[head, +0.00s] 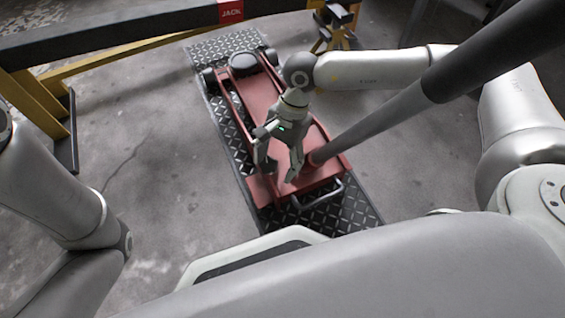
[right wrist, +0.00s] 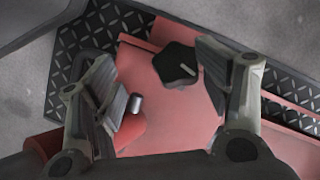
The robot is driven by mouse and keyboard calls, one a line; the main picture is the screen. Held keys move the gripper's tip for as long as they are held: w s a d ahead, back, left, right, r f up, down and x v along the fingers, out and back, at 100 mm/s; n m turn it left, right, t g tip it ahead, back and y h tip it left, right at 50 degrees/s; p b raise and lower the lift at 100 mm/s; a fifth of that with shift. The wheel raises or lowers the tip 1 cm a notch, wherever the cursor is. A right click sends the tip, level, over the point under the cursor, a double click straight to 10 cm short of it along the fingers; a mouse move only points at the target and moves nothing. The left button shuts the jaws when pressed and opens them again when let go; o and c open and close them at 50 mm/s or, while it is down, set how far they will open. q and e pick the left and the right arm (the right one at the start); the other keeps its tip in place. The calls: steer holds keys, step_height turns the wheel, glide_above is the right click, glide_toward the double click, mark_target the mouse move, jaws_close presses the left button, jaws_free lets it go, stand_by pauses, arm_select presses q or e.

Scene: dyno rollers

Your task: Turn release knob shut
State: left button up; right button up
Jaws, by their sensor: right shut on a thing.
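The release knob (right wrist: 176,65) is a black lobed knob with a pale line on it. It sits on the red floor jack (head: 262,98), which also shows in the right wrist view (right wrist: 185,115). My right gripper (head: 277,172) reaches down over the near end of the jack. The right finger is close against the knob; the left finger's contact is unclear. The knob is hidden in the head view. My left gripper is out of view.
The long jack handle (head: 385,122) slants up to the right beside my right arm. The jack stands on a black diamond-plate mat (head: 345,212). A yellow jack stand (head: 335,28) is behind. A dark beam labelled JACK (head: 231,11) crosses the top.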

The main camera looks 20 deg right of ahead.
steer(key=w+r+p, duration=0.5)
steer(key=r, duration=0.5)
steer(key=shift+w+d+r, duration=0.2)
steer(key=shift+w+r, duration=0.1)
steer(key=shift+w, duration=0.05)
stand_by(0.5)
steer(key=shift+r, duration=0.1)
stand_by(0.4)
steer(key=v, duration=1.1)
steer(key=shift+d+r, duration=0.2)
steer(key=shift+r, duration=0.15)
